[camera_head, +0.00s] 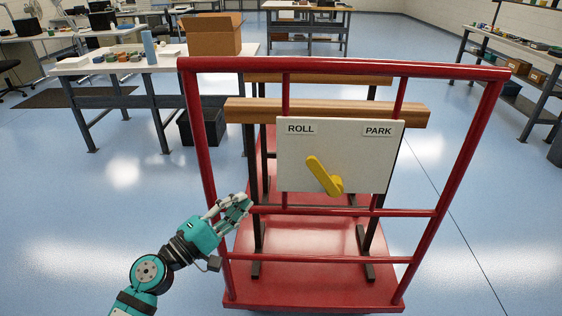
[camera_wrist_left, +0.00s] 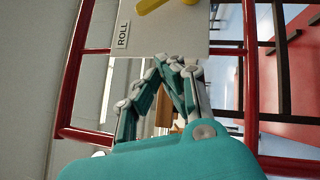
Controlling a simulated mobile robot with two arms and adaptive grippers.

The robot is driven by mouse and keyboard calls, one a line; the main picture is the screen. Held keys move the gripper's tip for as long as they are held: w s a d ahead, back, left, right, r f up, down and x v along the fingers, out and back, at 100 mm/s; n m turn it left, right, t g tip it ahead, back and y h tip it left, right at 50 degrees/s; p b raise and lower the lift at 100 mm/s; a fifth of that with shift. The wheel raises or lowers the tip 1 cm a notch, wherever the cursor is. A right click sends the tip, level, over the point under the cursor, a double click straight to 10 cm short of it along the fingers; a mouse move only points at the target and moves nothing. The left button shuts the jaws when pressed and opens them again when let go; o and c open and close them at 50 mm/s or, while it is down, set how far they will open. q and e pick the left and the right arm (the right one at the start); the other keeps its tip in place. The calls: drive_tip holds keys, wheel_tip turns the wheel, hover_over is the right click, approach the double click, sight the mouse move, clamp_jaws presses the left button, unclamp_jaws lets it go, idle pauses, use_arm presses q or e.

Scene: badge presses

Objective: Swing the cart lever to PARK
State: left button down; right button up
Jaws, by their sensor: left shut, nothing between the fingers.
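The yellow lever (camera_head: 324,176) is on a white panel (camera_head: 345,150) on the red cart (camera_head: 340,68). Its pivot is at the lower middle of the panel, and its arm tilts up and left, toward the ROLL label (camera_head: 300,128). The PARK label (camera_head: 378,131) is at the panel's upper right. My left gripper (camera_head: 243,202) is shut and empty, at the cart's left side, below and left of the panel, apart from the lever. In the left wrist view the gripper (camera_wrist_left: 172,62) shows below the panel, with part of the lever (camera_wrist_left: 160,4) at the top edge. My right gripper is not in view.
The cart's red rails (camera_head: 203,150) frame the panel, and a lower rail (camera_head: 340,211) runs just below it. Wooden beams (camera_head: 245,110) lie behind the panel. A table with a cardboard box (camera_head: 212,38) stands at the back left.

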use_arm(q)
drive_tip(key=shift+h, duration=0.3)
drive_tip(key=w+d+r+p, duration=0.1)
drive_tip(key=w+d, duration=0.1)
drive_tip(key=d, duration=0.1)
drive_tip(key=w+d+r+p, duration=0.2)
drive_tip(key=d, duration=0.1)
drive_tip(key=w+d+r+p, duration=0.1)
drive_tip(key=w+d+r, duration=0.1)
drive_tip(key=d, duration=0.2)
drive_tip(key=shift+w+r+p, duration=0.2)
drive_tip(key=shift+w+p, duration=0.15)
drive_tip(key=shift+d, duration=0.35)
